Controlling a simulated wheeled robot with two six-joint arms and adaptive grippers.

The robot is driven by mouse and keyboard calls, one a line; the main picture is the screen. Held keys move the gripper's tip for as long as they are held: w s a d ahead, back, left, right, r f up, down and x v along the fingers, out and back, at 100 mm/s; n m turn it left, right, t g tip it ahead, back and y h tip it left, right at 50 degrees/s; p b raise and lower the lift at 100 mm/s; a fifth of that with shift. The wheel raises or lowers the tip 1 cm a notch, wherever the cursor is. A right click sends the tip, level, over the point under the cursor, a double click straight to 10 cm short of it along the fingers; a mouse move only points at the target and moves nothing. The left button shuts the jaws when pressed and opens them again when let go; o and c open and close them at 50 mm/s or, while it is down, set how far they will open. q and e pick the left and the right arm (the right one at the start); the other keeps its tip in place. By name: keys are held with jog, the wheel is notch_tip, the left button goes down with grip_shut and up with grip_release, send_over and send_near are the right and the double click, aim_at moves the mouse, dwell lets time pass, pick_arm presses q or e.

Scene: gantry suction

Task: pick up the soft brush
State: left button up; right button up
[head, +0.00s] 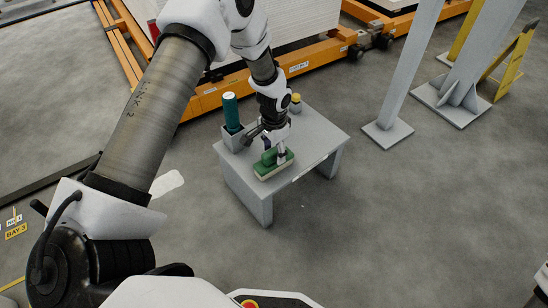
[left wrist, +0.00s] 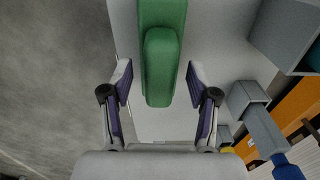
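The soft brush (head: 270,170) is a green block with a raised green grip and a pale underside, lying on the small grey table (head: 318,140). My left gripper (head: 276,157) points down at it. In the left wrist view the brush's green grip (left wrist: 161,60) lies between the two fingers of my left gripper (left wrist: 160,75). The fingers are spread, with a visible gap on each side of the grip. Whether the fingertips are level with the grip or above it is hard to tell.
A grey bin (head: 240,139) with a teal cylinder (head: 231,109) stands at the table's left. A yellow-topped jar (head: 295,103) is at the back. An orange gantry frame (head: 300,68) runs behind the table.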

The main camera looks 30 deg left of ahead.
pick_arm(q)
grip_shut()
